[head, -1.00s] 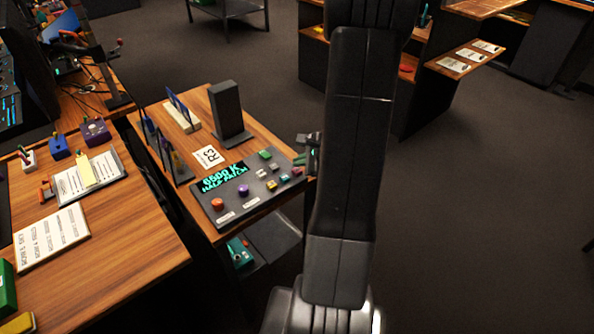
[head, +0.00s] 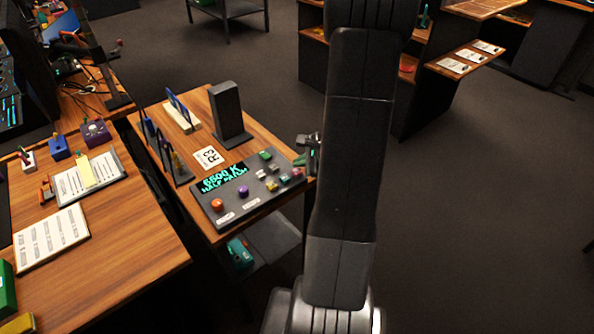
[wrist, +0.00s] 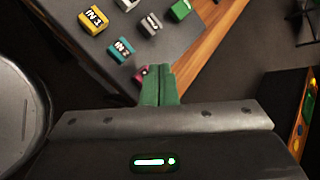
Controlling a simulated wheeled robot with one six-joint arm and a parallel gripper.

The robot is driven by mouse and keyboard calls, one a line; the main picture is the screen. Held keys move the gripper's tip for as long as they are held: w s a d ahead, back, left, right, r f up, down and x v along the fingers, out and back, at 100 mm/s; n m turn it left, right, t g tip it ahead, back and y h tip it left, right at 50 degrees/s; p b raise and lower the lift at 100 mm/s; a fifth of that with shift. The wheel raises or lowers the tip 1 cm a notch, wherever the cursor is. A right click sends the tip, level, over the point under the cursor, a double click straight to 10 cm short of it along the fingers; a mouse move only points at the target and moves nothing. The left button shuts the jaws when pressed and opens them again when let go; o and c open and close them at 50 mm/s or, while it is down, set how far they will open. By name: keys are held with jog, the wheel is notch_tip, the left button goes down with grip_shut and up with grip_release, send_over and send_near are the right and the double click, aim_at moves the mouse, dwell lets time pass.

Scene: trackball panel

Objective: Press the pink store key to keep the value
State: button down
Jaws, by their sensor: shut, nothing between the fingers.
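The dark control panel (head: 243,206) sits on a small wooden table. Its lit teal display (head: 223,178) reads what looks like 6500 K, HALF PATCH. The pink key (head: 297,172) is at the panel's right end, close to my arm. In the wrist view the pink key (wrist: 139,74) shows only in part, just left of my green fingertips, which hide the rest. My gripper (wrist: 158,68) is shut and empty, its tips beside the key; I cannot tell whether they touch it. In the head view my arm hides most of the gripper.
Yellow IN 3 (wrist: 93,19) and teal IN 2 (wrist: 121,49) keys lie near the pink one, with grey and green (wrist: 180,9) keys beyond. An orange ball (head: 217,204) and a purple ball (head: 243,191) are on the panel. A dark upright block (head: 228,112) stands behind it.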

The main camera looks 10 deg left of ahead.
aim_at(300, 172)
jog(key=shift+f, duration=0.15)
dwell(0.5)
jog(key=shift+f+b, duration=0.3)
jog(key=shift+b, duration=0.25)
jog(key=shift+f+b, duration=0.45)
jog(key=shift+b, duration=0.05)
dwell(0.5)
jog(key=shift+r, duration=0.15)
jog(key=shift+r+p, duration=0.7)
jog(key=shift+r, duration=0.05)
jog(key=shift+r+p, duration=1.9)
jog(key=shift+r, duration=0.6)
jog(key=shift+s+r, duration=0.1)
